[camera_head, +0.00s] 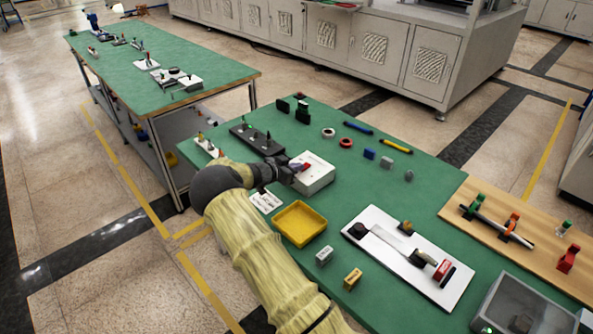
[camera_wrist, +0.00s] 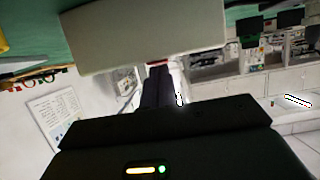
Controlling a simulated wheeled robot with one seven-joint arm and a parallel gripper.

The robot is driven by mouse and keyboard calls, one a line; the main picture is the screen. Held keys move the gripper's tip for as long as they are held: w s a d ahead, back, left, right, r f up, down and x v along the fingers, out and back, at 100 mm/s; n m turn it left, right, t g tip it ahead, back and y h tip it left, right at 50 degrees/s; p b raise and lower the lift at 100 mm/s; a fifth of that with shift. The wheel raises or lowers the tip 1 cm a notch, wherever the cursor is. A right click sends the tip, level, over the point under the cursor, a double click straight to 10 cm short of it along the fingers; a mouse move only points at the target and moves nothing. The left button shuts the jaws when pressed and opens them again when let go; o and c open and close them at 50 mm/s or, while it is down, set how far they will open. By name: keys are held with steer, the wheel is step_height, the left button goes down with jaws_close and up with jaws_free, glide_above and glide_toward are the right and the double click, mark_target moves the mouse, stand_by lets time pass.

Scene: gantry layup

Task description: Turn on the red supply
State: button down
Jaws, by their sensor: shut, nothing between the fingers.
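A white box (camera_head: 318,180) stands on the green table, with a small red part (camera_head: 304,167) on its top near my gripper. Which way the red part is set cannot be told. My gripper (camera_head: 297,169) is at the left top edge of this box, shut and empty, and hides some of it. In the wrist view, my dark fingers (camera_wrist: 157,88) are together below a large pale box face (camera_wrist: 140,38). Whether the fingers touch the box or the red part cannot be told.
A black block with pegs (camera_head: 257,137) stands behind my gripper. A white board with a lever (camera_head: 408,260) is at right. Free green surface lies right of the box.

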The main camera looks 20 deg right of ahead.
steer(key=shift+r, duration=0.1)
steer(key=shift+r+b, duration=0.3)
steer(key=shift+r, duration=0.45)
steer(key=shift+r, duration=0.3)
steer(key=r, duration=0.3)
steer(key=shift+s+a+r+b, duration=0.1)
steer(key=shift+a+r+b, duration=0.2)
steer(key=shift+b, duration=0.1)
steer(key=s+a+r+b, duration=0.1)
steer(key=s+a+b, duration=0.1)
steer(key=a, duration=0.7)
steer(key=shift+s, duration=0.7)
